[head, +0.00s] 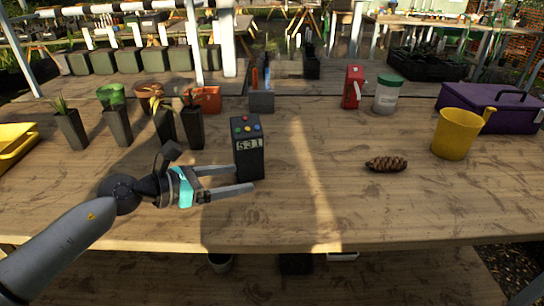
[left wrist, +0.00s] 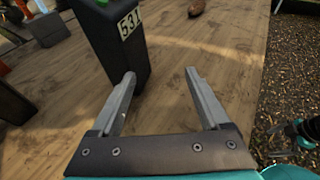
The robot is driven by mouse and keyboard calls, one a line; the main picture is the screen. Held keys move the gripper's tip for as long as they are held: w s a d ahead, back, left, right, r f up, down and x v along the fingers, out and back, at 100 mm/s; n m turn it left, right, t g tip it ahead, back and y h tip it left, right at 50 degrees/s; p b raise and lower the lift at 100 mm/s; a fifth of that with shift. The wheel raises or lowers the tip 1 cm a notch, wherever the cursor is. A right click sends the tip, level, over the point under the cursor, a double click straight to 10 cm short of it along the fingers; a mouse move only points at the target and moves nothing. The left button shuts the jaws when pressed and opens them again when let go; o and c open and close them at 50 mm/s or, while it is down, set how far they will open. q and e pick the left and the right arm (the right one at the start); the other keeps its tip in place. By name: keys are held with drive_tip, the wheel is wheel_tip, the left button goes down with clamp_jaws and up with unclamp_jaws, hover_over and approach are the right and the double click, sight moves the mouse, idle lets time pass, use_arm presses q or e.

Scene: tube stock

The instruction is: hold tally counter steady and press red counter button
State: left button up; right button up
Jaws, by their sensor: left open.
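The tally counter (head: 249,160) is a dark upright box standing on the wooden table, with a display reading 531 and several coloured buttons on its top, red among them. In the left wrist view the counter (left wrist: 118,50) stands beyond the left finger, with its top partly cut off. My left gripper (head: 244,178) is open and low over the table, its fingers pointing right. The counter is beside the far finger, not between the fingers. A dark and teal part, probably my right gripper (left wrist: 304,133), shows at the right edge of the left wrist view; its jaws are unclear.
Dark plant pots (head: 117,126) stand left of the counter, and a grey holder (head: 261,102) behind it. A pine cone (head: 386,164), yellow can (head: 454,136) and purple box (head: 489,108) are to the right. The table between counter and pine cone is clear.

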sight(267, 185)
use_arm(q)
drive_tip(key=b+x, duration=0.1)
drive_tip(key=x, duration=0.6)
drive_tip(key=shift+d, duration=0.15)
drive_tip(key=shift+x, duration=0.85)
use_arm(e)
drive_tip(key=shift+w+a+r, duration=0.15)
drive_tip(key=shift+w+r, duration=0.3)
drive_tip(key=shift+r, duration=0.25)
drive_tip(key=shift+w+a+r, duration=0.15)
drive_tip(key=shift+w+r, duration=0.25)
drive_tip(key=shift+r, duration=0.3)
use_arm(q)
drive_tip(key=shift+c, duration=0.2)
clamp_jaws()
drive_tip(key=shift+o, duration=1.9)
unclamp_jaws()
